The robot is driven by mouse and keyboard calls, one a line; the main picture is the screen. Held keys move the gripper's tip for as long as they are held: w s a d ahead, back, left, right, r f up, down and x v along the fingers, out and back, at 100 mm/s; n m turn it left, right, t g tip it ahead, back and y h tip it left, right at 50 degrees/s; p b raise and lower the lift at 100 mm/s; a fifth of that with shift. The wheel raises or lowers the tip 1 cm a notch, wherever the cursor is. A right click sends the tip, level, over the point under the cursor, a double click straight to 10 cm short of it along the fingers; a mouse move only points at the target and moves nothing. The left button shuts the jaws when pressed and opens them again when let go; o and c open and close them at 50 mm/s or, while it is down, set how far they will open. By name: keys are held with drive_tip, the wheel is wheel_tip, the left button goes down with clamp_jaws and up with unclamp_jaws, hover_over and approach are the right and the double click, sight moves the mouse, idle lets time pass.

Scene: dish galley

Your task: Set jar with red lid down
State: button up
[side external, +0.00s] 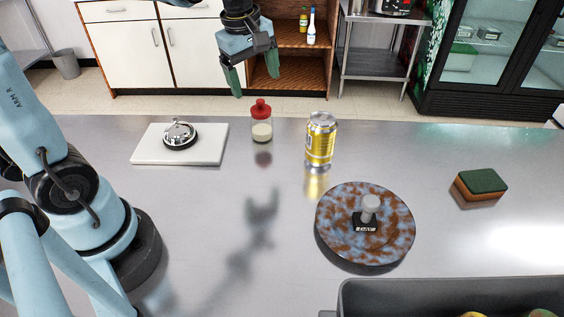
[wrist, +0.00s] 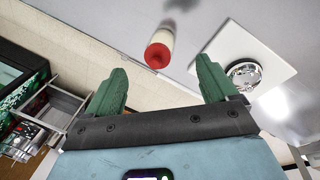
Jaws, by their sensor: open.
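The jar with red lid (side external: 261,125) stands upright on the steel counter (side external: 190,210), near its far edge. It holds something pale. It also shows in the wrist view (wrist: 159,50), ahead of the fingers, with its red lid towards the camera. My gripper (side external: 253,82) is raised above the far edge of the counter, up from the jar and apart from it. Its two green fingers are spread and empty. In the wrist view the fingers (wrist: 159,90) are wide apart with nothing between them.
A white board (side external: 205,146) with a silver bell (side external: 180,135) lies left of the jar. A yellow can (side external: 320,139) stands right of it. A mottled round plate (side external: 340,240) bears a small grey-topped item (side external: 369,207). A sponge (side external: 481,185) and a grey bin (side external: 350,293) are at the right.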

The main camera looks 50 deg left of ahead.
drive_tip(key=s+d+f+m+t, duration=0.3)
drive_tip(key=s+d+m+t, duration=0.2)
drive_tip(key=m, duration=1.1)
drive_tip(key=shift+s+d+m, duration=0.2)
drive_tip(key=shift+s+m, duration=0.2)
drive_tip(key=shift+s, duration=1.35)
